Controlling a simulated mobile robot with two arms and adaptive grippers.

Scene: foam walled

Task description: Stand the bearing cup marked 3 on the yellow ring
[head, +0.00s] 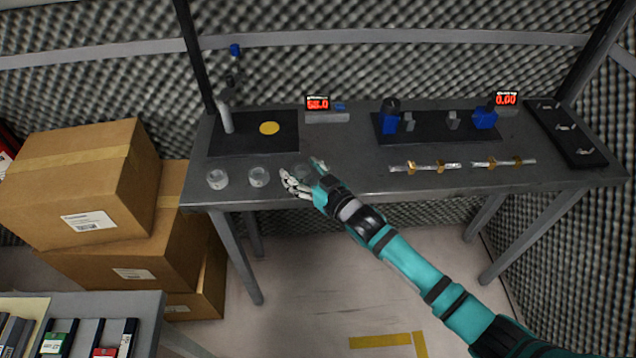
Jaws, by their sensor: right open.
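The yellow ring (269,128) shows as a flat yellow disc on a black mat at the table's back left. Two grey bearing cups, one far left (217,179) and one beside it (259,176), stand near the table's front edge. A third grey cup (303,173) shows partly between the fingers of my right gripper (301,169). That gripper is open, with its fingers on either side of this cup; I cannot tell whether they touch it. The numbers on the cups are too small to read. My left gripper is out of view.
A grey post (226,117) stands on the mat left of the ring. A display (318,103) stands right of the mat. Blue fixtures (390,117), metal rods (425,167) and a black tray (565,130) lie further right. Cardboard boxes (85,185) stand left of the table.

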